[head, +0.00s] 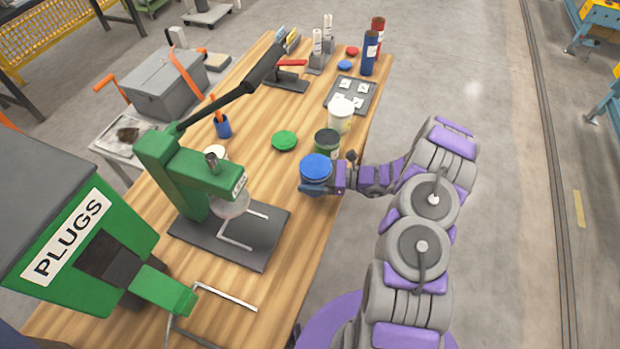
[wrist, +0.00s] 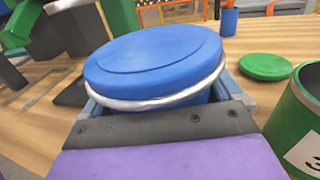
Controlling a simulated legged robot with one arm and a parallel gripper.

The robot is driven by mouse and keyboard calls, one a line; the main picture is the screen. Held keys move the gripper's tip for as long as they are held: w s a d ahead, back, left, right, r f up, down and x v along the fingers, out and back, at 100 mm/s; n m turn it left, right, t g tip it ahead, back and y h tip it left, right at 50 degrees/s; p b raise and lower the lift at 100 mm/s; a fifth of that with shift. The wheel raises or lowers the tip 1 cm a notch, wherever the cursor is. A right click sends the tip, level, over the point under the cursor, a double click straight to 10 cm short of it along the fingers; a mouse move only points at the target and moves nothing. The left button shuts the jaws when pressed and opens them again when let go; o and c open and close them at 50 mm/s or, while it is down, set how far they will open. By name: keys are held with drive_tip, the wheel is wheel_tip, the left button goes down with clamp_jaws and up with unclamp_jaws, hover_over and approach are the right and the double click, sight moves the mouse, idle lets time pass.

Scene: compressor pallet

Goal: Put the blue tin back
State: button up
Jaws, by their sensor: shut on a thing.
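The blue tin (head: 316,166) has a round blue lid with a pale band under its rim. My gripper (head: 318,186) is shut on the tin at the right edge of the wooden table. In the wrist view the tin (wrist: 155,65) fills the middle, between the blue-grey jaws (wrist: 160,108), slightly tilted in the picture. The tin's lower part is hidden by my gripper, so I cannot tell whether it touches the table.
An open green tin (head: 327,143) stands close behind my gripper, with a white tin (head: 341,114) beyond it. A green lid (head: 284,140) lies to the left. A green press (head: 190,172) stands on a dark base further left. Bare wood (head: 275,190) lies between.

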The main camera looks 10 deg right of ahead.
drive_tip(key=shift+w+a, duration=0.55)
drive_tip(key=shift+w, duration=0.05)
drive_tip(key=shift+w+a+f, duration=0.1)
drive_tip(key=shift+w, duration=0.15)
drive_tip(key=f, duration=0.1)
drive_tip(key=d+f+b, duration=0.1)
drive_tip(key=f, duration=0.1)
drive_tip(key=shift+f, duration=0.15)
drive_tip(key=shift+d+f, duration=0.1)
drive_tip(key=shift+d, duration=0.1)
drive_tip(key=shift+a, duration=0.25)
drive_tip(key=o, duration=0.8)
drive_tip(key=shift+a, duration=0.25)
